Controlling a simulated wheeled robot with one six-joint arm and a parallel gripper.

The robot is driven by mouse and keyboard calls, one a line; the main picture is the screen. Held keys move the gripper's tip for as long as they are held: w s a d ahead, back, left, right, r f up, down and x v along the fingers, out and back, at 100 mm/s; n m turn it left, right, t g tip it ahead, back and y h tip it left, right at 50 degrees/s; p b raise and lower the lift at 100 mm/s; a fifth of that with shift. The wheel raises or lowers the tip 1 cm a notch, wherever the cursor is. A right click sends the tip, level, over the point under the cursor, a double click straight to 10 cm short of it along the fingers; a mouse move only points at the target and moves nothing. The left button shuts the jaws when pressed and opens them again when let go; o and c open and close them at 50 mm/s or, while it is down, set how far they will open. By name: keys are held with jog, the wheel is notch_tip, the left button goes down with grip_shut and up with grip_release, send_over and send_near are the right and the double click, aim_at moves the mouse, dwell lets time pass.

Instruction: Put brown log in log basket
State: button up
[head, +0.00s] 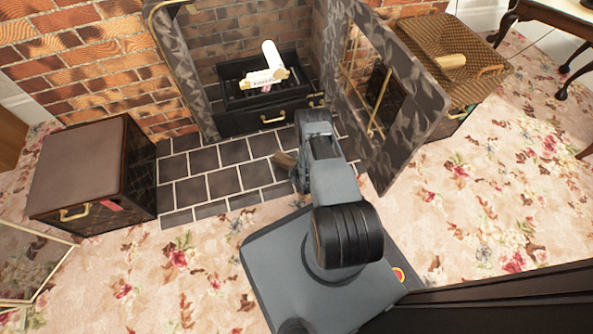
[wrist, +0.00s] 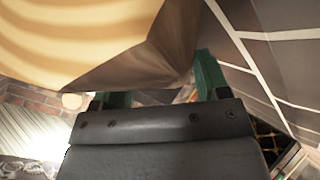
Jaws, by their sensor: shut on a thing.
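My gripper (wrist: 162,88) is shut on the brown log (wrist: 150,60), whose striped tan and brown surface fills the top of the wrist view between and beyond the green fingers. In the head view, a small brown part of the log (head: 284,160) shows left of my arm, low over the dark hearth tiles; my arm hides the rest and the fingertips. A woven brown container (head: 482,72), which looks like the log basket, stands at the far right.
An open grey stone-framed door (head: 425,85) stands between my arm and the woven container. The fireplace holds a black grate (head: 240,95) with white logs (head: 268,75). A brown box (head: 80,160) stands at left. Flowered carpet is clear at front left and right.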

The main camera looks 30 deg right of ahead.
jog(key=shift+f, duration=0.5)
jog(key=shift+w+a+r, duration=0.1)
jog(key=shift+f, duration=0.5)
jog(key=shift+f+b, duration=0.1)
jog(key=shift+b, duration=0.25)
jog(key=o, duration=1.2)
jog(key=shift+c, duration=0.2)
jog(key=shift+o, duration=0.5)
jog(key=shift+a+f, duration=0.1)
